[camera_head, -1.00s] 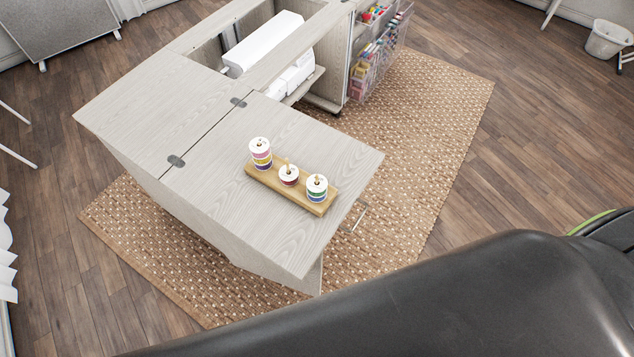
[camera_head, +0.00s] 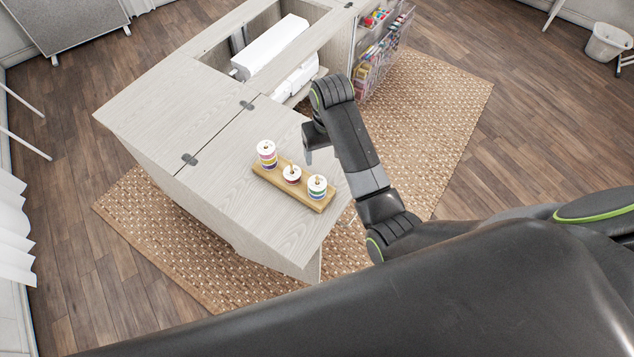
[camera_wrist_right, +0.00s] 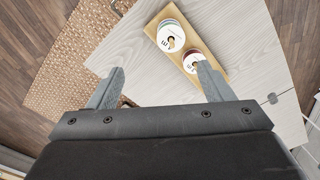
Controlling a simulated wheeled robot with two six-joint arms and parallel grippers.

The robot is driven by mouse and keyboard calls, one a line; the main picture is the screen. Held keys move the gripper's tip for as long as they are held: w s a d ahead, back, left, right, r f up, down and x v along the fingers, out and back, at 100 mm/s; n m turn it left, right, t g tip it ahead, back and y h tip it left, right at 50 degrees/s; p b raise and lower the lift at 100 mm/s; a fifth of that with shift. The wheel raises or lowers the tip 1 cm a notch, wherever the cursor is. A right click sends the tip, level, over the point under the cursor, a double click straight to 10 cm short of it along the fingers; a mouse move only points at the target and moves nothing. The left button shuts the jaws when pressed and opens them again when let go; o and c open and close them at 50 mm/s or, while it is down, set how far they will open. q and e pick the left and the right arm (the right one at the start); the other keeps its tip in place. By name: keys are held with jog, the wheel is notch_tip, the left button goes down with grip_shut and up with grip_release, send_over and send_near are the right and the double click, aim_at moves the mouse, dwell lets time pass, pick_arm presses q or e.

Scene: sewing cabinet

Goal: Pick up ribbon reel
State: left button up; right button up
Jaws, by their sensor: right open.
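Several ribbon reels stand stacked on pegs of a wooden holder (camera_head: 268,174) on the grey tabletop. The left stack (camera_head: 267,152) is the tallest, the middle stack (camera_head: 292,174) is low, and the right stack (camera_head: 317,186) has white, green and blue edges. My right gripper (camera_head: 308,157) hangs above the table, behind and to the right of the holder, apart from it. In the right wrist view its fingers (camera_wrist_right: 160,84) are spread and empty. Two stacks show beyond them, one (camera_wrist_right: 171,36) clear and one (camera_wrist_right: 193,62) partly behind the right finger. My left gripper is not seen.
The cabinet's folded-out tabletop (camera_head: 226,143) is mostly bare. A white sewing machine (camera_head: 270,48) sits in the cabinet well behind. Clear door bins with supplies (camera_head: 380,50) stand at the back right. A woven rug (camera_head: 440,110) lies below.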

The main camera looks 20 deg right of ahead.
notch_tip(320, 180, up, 3)
jog(key=w+a, duration=0.2)
jog(key=b, duration=0.1)
send_near(317, 180)
notch_tip(317, 180, down, 6)
jog(key=w, duration=0.1)
jog(key=shift+d+f, duration=0.15)
jog(key=shift+f, duration=0.35)
jog(key=f, duration=0.1)
jog(key=f+p, duration=0.1)
jog(key=f, duration=0.1)
jog(key=shift+s, duration=0.25)
jog(key=shift+w+f, duration=0.1)
jog(key=shift+f, duration=0.4)
jog(key=c, duration=1)
